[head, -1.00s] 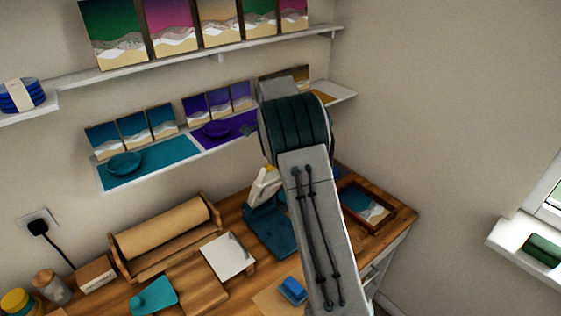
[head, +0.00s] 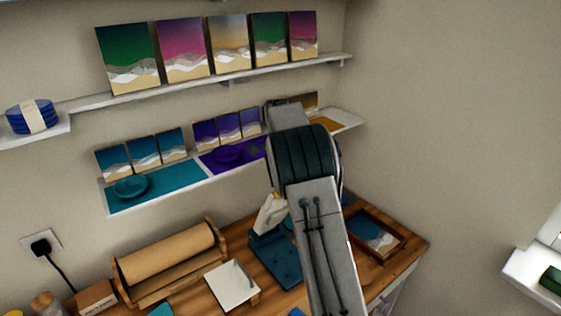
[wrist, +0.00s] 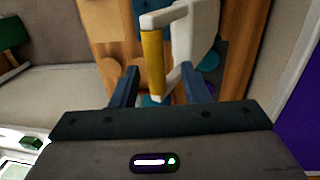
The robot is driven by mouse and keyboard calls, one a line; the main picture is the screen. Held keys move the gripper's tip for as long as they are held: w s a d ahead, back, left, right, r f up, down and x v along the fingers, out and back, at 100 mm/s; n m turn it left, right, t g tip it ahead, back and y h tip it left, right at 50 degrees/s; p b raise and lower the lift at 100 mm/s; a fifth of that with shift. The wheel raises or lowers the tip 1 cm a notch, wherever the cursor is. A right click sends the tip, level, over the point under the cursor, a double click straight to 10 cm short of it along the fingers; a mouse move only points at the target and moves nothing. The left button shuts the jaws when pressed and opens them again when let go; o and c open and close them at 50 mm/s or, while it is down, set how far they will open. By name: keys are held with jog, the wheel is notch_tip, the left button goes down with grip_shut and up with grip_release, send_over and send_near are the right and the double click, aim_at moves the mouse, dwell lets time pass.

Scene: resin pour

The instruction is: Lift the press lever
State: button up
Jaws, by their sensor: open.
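The press stands on the bench with a teal base (head: 276,262) and a raised, tilted white lever (head: 268,216). My arm partly hides it in the head view. In the wrist view the white lever (wrist: 197,35) carries a yellow grip bar (wrist: 152,62). My gripper (wrist: 158,84) is open, one dark finger on each side of the bar's lower end in the picture. I see no finger touching the bar. I cannot tell how deep the bar lies between the fingers. In the head view my arm hides the gripper.
The wooden bench (head: 195,292) also bears a paper roll in a holder (head: 165,262), a white board (head: 232,286) and a framed picture (head: 376,236). Above the press, a lower shelf (head: 200,182) and an upper shelf (head: 210,80) hold panels near my arm.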

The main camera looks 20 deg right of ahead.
notch_tip(320, 180, up, 11)
jog(key=w, duration=0.1)
jog(key=shift+a, duration=0.2)
jog(key=shift+w+r, duration=0.1)
